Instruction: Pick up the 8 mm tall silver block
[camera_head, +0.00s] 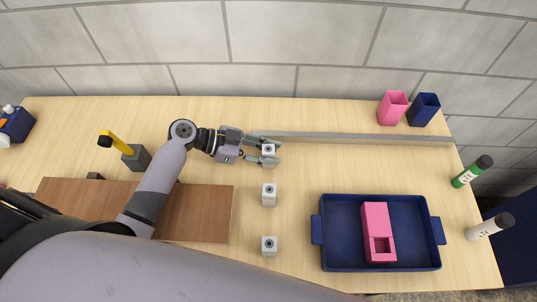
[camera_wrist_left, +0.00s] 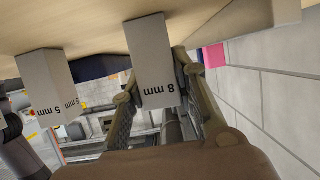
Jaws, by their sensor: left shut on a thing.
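The 8 mm silver block (camera_head: 268,149) is the farthest of three small blocks in a column on the table in the head view. In the left wrist view the block (camera_wrist_left: 150,60) shows its "8 mm" label between the fingers. My left gripper (camera_head: 268,155) is shut on it; its fingers also show in the wrist view (camera_wrist_left: 160,105). I cannot tell whether the block is clear of the table. A block labelled 5 mm (camera_wrist_left: 45,85) stands beside it in the wrist view. My right gripper is not in view.
Two other silver blocks (camera_head: 269,194) (camera_head: 269,245) stand nearer. A blue tray (camera_head: 335,264) holding a pink box (camera_head: 376,218) is at the right. A metal bar (camera_head: 370,138), pink cup (camera_head: 392,108) and blue cup (camera_head: 423,110) are behind. A brown board (camera_head: 210,215) lies left.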

